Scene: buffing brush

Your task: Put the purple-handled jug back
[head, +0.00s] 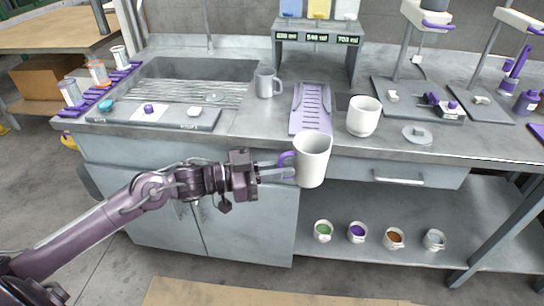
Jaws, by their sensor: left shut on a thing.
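The purple-handled jug (313,162) is white and is held upright, or nearly so, in front of the counter's front edge. Its purple handle is on its left side. My left gripper (285,171) comes in from the left and is shut on that handle. The fingertips are partly hidden by the handle and jug. My right gripper is not in the head view.
On the counter stand a white cup (363,116), a grey mug (266,83), a purple slotted rack (311,108) and a dispenser (318,35) with several lit labels. A sink (200,69) is at left. Several small pots, one green-filled (323,230), stand on the lower shelf (380,262).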

